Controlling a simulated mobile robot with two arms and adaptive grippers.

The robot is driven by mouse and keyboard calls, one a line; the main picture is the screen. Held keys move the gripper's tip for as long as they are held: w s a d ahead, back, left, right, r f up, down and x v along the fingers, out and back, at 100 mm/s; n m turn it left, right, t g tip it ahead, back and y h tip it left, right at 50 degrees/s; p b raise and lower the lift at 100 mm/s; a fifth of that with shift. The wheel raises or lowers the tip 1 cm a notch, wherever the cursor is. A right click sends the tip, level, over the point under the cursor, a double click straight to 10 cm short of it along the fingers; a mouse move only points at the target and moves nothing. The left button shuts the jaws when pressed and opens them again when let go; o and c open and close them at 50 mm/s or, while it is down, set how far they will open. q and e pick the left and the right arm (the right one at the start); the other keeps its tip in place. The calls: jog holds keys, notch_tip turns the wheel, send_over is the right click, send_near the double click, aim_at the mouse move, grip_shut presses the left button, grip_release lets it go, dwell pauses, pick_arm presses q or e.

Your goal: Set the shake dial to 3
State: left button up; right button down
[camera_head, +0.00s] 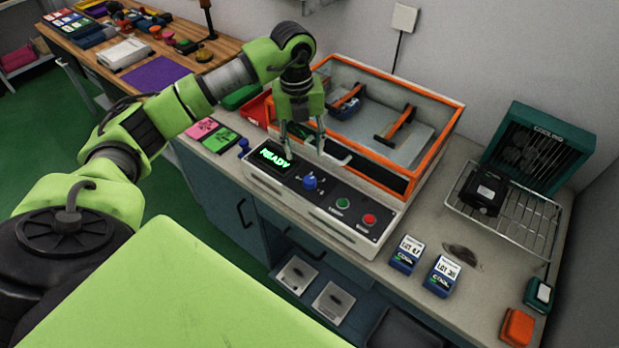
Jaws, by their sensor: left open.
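The shake dial looks to be the blue knob (309,182) on the black control panel (324,196) of the orange-framed machine (437,150). Its scale marks are too small to read. A display (274,158) left of the knob shows READY in green. A green button (343,203) and a red button (369,219) sit to its right. My left gripper (302,152) points down above the panel, between the display and the machine's front window. Its fingers are apart with nothing between them, up and slightly left of the knob. My right gripper is out of view.
A wire rack (528,232) with a black block (485,193) and a teal cooling unit (538,147) stand at right. Two LOT-labelled blue boxes (405,255) sit on the counter. Pink and green cards (202,128) lie left of the machine. A wooden bench (180,58) is behind.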

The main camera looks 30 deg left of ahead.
aim_at(309, 180)
pick_arm(q)
jog(key=f+b, duration=0.2)
jog(key=f, duration=0.1)
jog(key=f+b, duration=0.2)
jog(key=f, duration=0.2)
jog(key=d+f+b, duration=0.1)
jog(key=f+b, duration=0.2)
jog(key=shift+w+f, duration=0.25)
jog(key=shift+f, duration=0.55)
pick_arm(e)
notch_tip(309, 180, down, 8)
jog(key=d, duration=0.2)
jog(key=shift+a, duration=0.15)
pick_arm(q)
jog(key=shift+c, duration=0.2)
jog(key=c, duration=1)
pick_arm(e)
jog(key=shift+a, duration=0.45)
